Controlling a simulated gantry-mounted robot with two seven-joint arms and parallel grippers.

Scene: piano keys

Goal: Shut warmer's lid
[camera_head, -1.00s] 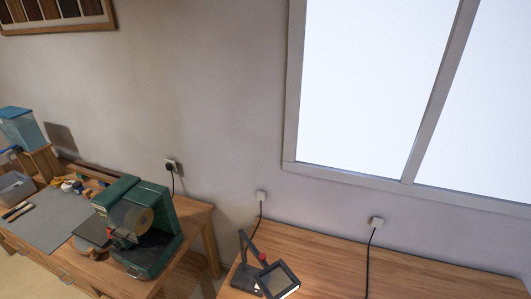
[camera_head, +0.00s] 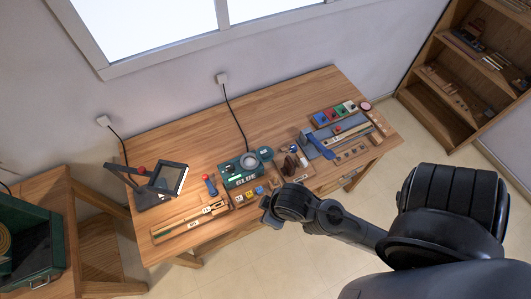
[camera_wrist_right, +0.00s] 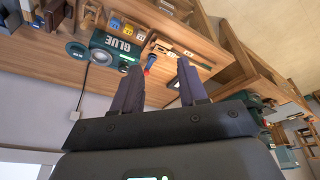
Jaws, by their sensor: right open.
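The warmer (camera_head: 239,179) is a green box marked GLUE on the wooden bench, with a round pot opening on top. Its round green lid (camera_head: 265,154) stands to the right of the opening, off it, so the warmer is open. In the right wrist view the warmer (camera_wrist_right: 120,47) appears upside down, with the lid (camera_wrist_right: 77,50) to its left. My right gripper (camera_head: 268,212) is near the bench's front edge, in front of the warmer and apart from it. Its two fingers (camera_wrist_right: 158,85) are spread with nothing held between them. My left gripper is not in view.
A lamp-like magnifier (camera_head: 160,183) stands at the bench's left. A tool tray (camera_head: 190,224) lies at front left, and small blocks (camera_head: 259,189) sit before the warmer. Wooden items (camera_head: 291,163) and a blue tool board (camera_head: 335,136) are to the right. The bench's back is clear.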

